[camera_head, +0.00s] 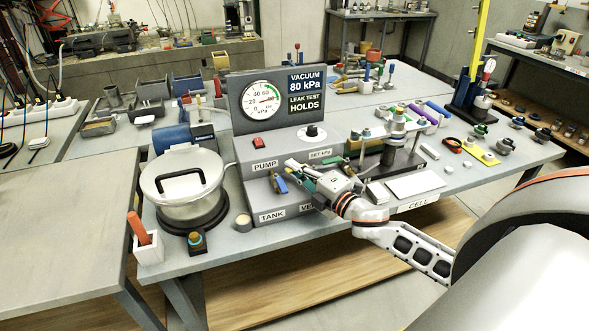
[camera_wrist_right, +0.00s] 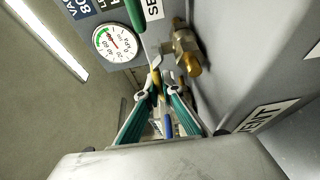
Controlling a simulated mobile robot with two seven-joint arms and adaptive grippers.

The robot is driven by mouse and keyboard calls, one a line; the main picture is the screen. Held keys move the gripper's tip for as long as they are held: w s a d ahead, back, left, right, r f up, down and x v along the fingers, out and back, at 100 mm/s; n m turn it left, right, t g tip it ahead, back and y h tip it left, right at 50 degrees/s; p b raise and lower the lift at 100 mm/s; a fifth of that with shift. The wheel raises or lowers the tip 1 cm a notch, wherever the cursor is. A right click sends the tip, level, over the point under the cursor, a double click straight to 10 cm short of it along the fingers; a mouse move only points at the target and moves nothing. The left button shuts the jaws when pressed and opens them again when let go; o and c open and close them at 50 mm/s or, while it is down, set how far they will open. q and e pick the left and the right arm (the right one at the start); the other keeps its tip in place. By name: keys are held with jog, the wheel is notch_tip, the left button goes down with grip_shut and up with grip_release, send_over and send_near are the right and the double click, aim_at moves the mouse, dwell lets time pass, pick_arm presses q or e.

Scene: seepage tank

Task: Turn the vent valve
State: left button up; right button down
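The vent valve shows in the right wrist view as a brass body (camera_wrist_right: 187,52) on the grey panel, near the VENT label (camera_wrist_right: 268,115). A thin lever with a yellow part (camera_wrist_right: 155,80) reaches from it to between my right fingertips. My right gripper (camera_wrist_right: 159,84) has its two green-sided fingers converging around that yellow part; I cannot tell whether they touch it. In the head view my right gripper (camera_head: 318,180) is at the panel's front and hides most of the valve and part of its label. My left gripper is in neither view.
The tank valve's blue lever (camera_head: 280,183) is close on the left. A gauge (camera_head: 261,98), a red pump switch (camera_head: 259,142) and a black knob (camera_head: 312,132) are on the panel. A lidded pot (camera_head: 183,185) stands left; a white plate (camera_head: 414,187) lies right.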

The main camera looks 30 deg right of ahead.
jog(key=shift+s+a+n+g+y+b, duration=0.1)
jog(key=shift+s+n+g+y+b, duration=0.25)
jog(key=shift+n+y, duration=0.6)
jog(key=shift+s+n+g+y+b, duration=0.1)
jog(key=shift+s+n+g+y, duration=0.35)
jog(key=shift+y, duration=0.9)
jog(key=c, duration=2.2)
grip_release()
jog(key=shift+v, duration=5.95)
jog(key=shift+f, duration=0.1)
